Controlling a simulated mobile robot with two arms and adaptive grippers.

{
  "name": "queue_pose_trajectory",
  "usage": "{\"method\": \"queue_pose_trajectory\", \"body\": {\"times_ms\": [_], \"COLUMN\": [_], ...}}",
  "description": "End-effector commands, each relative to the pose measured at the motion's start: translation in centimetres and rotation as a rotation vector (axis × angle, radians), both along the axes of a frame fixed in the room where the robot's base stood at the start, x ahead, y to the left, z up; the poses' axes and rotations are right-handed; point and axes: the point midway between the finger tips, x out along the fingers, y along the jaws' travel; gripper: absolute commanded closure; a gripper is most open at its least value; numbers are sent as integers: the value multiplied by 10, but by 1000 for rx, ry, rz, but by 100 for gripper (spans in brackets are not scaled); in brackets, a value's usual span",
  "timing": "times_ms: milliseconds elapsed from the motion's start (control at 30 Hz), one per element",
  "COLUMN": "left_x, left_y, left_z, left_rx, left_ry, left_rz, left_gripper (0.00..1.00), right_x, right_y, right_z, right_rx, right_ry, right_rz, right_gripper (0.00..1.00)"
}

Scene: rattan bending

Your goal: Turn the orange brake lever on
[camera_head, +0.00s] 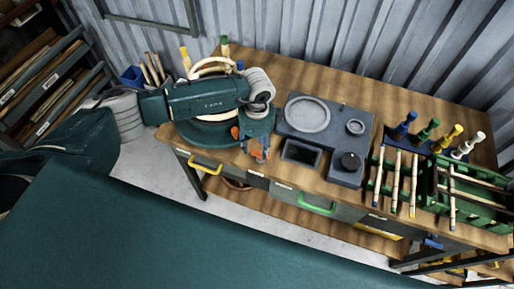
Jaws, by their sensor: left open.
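The orange brake lever (235,132) shows as a small orange piece at the front right of a dark green round bending base (190,133). My left arm comes in from the left and covers much of this base. My right gripper is not in view.
A green crate (480,212), rattan sticks and coloured pegs (432,127) fill the bench's right side. Drawers with a yellow handle (205,166) and a green handle (317,208) are below.

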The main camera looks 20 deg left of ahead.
Motion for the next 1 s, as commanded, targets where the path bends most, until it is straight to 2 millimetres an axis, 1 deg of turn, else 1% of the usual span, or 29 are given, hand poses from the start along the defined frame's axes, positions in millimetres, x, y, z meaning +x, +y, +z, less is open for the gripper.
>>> {"method": "queue_pose_trajectory", "body": {"times_ms": [33,100,233,367,567,667,700,767,800,1000], "left_x": [-2,-1,0,0,0,0,0,0,0,0], "left_y": [0,-1,-1,-1,-1,-1,-1,-1,-1,-1], "left_z": [-7,-16,-28,-32,-32,-32,-32,-32,-32,-32], "left_rx": [1,0,0,-2,-2,-2,-2,-2,-2,-2], "left_ry": [4,3,1,-1,-1,0,0,0,0,-1], "left_rz": [-1,-1,-1,-3,-3,-2,-2,-2,-2,-8], "left_gripper": [54,54,54,54,54,72,80,92,100,100], "right_x": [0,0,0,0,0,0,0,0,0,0], "right_y": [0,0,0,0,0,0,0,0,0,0], "right_z": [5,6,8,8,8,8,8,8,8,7], "right_rx": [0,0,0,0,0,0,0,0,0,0], "right_ry": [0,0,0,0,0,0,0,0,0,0], "right_rz": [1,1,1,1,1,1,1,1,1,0], "right_gripper": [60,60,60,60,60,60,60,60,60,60]}}
